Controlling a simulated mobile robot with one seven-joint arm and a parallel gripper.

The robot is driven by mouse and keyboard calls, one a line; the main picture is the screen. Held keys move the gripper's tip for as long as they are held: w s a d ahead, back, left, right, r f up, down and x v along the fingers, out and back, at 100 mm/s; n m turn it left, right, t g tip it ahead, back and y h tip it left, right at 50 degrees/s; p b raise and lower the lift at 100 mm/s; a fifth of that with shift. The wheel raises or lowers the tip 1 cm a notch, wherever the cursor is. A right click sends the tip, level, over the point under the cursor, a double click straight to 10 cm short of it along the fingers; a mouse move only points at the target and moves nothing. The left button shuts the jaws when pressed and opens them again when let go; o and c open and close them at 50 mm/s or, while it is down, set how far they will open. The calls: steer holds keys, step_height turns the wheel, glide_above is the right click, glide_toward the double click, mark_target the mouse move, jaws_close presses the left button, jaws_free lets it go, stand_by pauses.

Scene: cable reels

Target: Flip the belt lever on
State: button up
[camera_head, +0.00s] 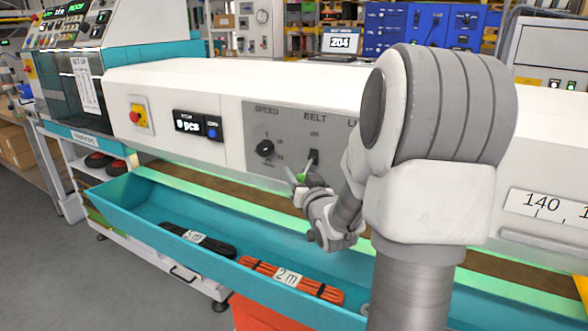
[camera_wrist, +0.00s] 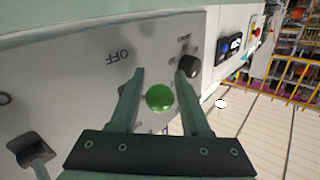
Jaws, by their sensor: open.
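The grey control panel (camera_head: 285,125) carries a BELT label above a dark lever base (camera_head: 314,157). In the wrist view, my gripper (camera_wrist: 168,82) is open, one finger on each side of the green ball (camera_wrist: 159,98), with visible gaps. An OFF label shows upside down above it on the panel (camera_wrist: 75,80). The lever's stalk is mostly hidden, and its exact tilt is unclear.
A black speed knob (camera_head: 265,148) is left of the belt lever; it shows close to one finger in the wrist view (camera_wrist: 188,67). Another switch (camera_wrist: 32,150) is at the wrist view's left. A teal tray (camera_head: 130,200) with cable bundles (camera_head: 290,279) runs below the panel.

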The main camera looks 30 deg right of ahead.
steer(key=shift+w+d, duration=0.1)
steer(key=shift+w, duration=0.15)
steer(key=c, duration=0.7)
jaws_close()
steer(key=shift+r, duration=0.1)
stand_by(0.7)
